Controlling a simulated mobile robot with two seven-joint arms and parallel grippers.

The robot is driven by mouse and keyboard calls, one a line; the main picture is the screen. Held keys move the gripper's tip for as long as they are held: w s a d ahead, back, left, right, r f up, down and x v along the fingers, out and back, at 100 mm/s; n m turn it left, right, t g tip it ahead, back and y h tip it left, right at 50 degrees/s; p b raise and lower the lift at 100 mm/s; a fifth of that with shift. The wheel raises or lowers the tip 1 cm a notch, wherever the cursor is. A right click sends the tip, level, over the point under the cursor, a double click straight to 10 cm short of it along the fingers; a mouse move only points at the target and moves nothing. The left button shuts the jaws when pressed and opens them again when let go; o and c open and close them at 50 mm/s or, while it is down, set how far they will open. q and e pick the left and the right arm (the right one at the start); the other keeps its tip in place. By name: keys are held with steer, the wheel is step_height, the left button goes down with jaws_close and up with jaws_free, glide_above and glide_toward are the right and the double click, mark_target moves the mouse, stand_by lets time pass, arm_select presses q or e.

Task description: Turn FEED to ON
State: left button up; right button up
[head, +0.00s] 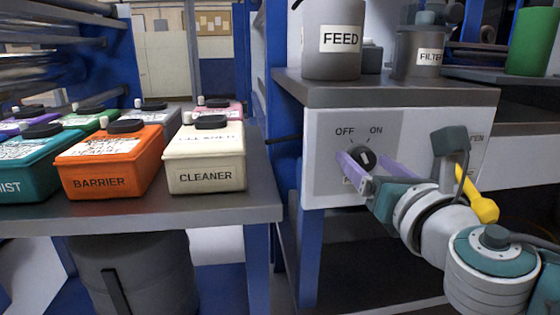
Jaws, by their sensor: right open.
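A round black knob (368,164) sits on the white front panel (322,130), below the printed words OFF on the left and ON on the right. Its pale pointer mark is small, and I cannot tell exactly which word it points at. A label under the knob is mostly hidden by my gripper. My right gripper (364,160) is open, with one purple finger on each side of the knob. I cannot tell whether the fingers touch it. A grey canister labelled FEED (331,64) stands on the shelf above. My left gripper is out of view.
A partly hidden label and a yellow handle (485,208) are at the panel's right. A FILTER canister (415,42) stands on the shelf above. On the left table (255,212) are several coloured containers, including orange BARRIER (108,166) and cream CLEANER (206,160).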

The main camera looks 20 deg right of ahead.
jaws_close()
stand_by(0.5)
steer(key=m+b, duration=0.1)
steer(key=m, duration=0.5)
steer(key=shift+f+m+b, duration=0.1)
steer(key=shift+m+b, duration=0.2)
steer(key=m+b, duration=0.1)
steer(key=m, duration=0.4)
steer(key=shift+m, duration=0.3)
stand_by(0.5)
jaws_free()
steer(key=shift+s, duration=0.1)
